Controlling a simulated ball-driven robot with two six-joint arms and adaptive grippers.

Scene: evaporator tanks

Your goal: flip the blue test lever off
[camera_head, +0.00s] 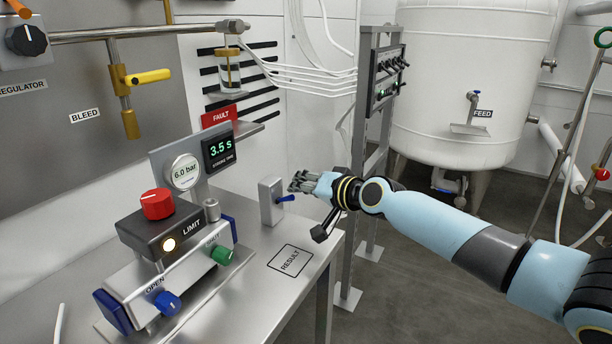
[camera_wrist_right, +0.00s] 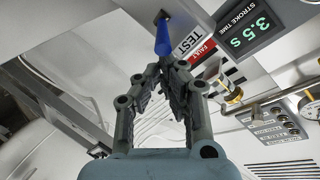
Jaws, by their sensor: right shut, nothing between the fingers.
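The blue test lever (camera_head: 286,198) sticks out to the right from a small grey box (camera_head: 269,204) on the steel bench. In the right wrist view the blue lever (camera_wrist_right: 162,38) hangs from a pale surface beside a TEST label (camera_wrist_right: 187,43). My right gripper (camera_head: 299,182) is just beyond and above the lever in the head view. In the wrist view its fingertips (camera_wrist_right: 167,66) are shut and empty, very close to the lever's free end. I cannot tell whether they touch it. My left gripper is not in view.
A control block with a red knob (camera_head: 157,203), a blue knob (camera_head: 167,303) and a green knob (camera_head: 221,255) stands on the bench's left. A 6.0 bar gauge (camera_head: 183,171) and a 3.5 s display (camera_head: 220,149) stand behind. The RESULT square (camera_head: 290,261) is clear.

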